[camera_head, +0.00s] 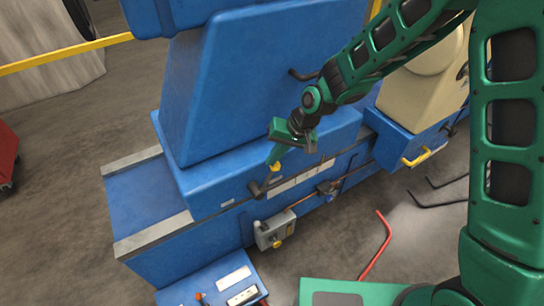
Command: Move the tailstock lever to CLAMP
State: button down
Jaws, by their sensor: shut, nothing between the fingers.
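A dark lever (258,188) sits low on the front of the blue machine. Its short arm rises up and right to a yellow knob (275,168). I cannot read which marked position it points to. My green gripper (279,155) reaches down from the upper right, shut and empty. Its fingertips are right at the yellow knob, and I cannot tell whether they touch it. White label plates (289,182) lie to the right of the lever, with text too small to read.
Another dark handle (302,75) juts from the tall blue housing above my gripper. A grey switch box (274,231) hangs below the lever. A beige unit with a yellow handle (416,158) stands right. A red bar (377,246) lies on the floor.

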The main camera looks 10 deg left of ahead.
jog(key=shift+w+d+f, duration=0.2)
jog(key=shift+w+d, duration=0.2)
jog(key=shift+d, duration=0.15)
jog(key=shift+a+r, duration=0.2)
notch_tip(320, 180, up, 12)
jog(key=s+d, duration=0.1)
jog(key=shift+s+d+f, duration=0.2)
jog(key=shift+s+d, duration=0.2)
